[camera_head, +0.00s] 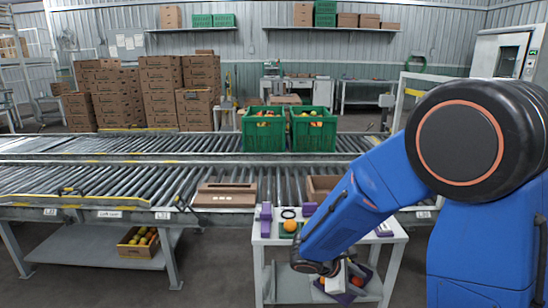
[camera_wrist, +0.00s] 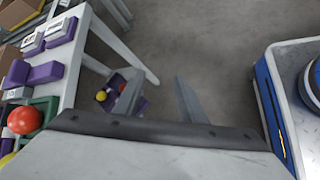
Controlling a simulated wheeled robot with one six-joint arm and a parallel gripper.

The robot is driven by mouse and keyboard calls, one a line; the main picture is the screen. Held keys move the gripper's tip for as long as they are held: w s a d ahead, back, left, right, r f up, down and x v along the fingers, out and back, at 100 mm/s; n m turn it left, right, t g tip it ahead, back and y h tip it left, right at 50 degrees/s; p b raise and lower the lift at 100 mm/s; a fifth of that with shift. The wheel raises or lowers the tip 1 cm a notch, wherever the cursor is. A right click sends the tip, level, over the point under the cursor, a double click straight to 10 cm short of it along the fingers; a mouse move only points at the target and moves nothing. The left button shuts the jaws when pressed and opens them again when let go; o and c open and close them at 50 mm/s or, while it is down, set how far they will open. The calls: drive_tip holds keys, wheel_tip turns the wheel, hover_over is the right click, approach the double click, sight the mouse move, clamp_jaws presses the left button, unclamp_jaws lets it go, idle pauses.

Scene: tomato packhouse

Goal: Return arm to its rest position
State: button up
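My blue arm (camera_head: 352,208) reaches down and left across the right side of the head view. Its end, with a dark wrist joint, is in front of the white table (camera_head: 265,241). In the wrist view my gripper (camera_wrist: 160,98) has its two grey fingers spread apart, with only floor showing between them. It is open and empty, beside the table and clear of its top. In the head view the fingertips are hard to make out.
The tabletop carries purple blocks (camera_wrist: 46,73) and a red tomato (camera_wrist: 25,120) by a green tray (camera_wrist: 44,108). A purple bin (camera_head: 364,279) with fruit sits low under the table. Green crates (camera_head: 264,136) stand on the roller conveyor behind. Bare floor (camera_wrist: 225,50) lies beside the table.

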drive_tip(key=s+d+r+m+t+y, duration=0.1)
drive_tip(key=s+r+m+y, duration=0.3)
drive_tip(key=s+r+m, duration=0.3)
drive_tip(key=s+d+r+m+t+y, duration=0.1)
drive_tip(key=s+r+m+y, duration=0.4)
drive_tip(key=s+r, duration=0.5)
drive_tip(key=s+d+m, duration=0.1)
drive_tip(key=s+m, duration=0.1)
drive_tip(key=s, duration=0.4)
drive_tip(key=shift+s, duration=0.4)
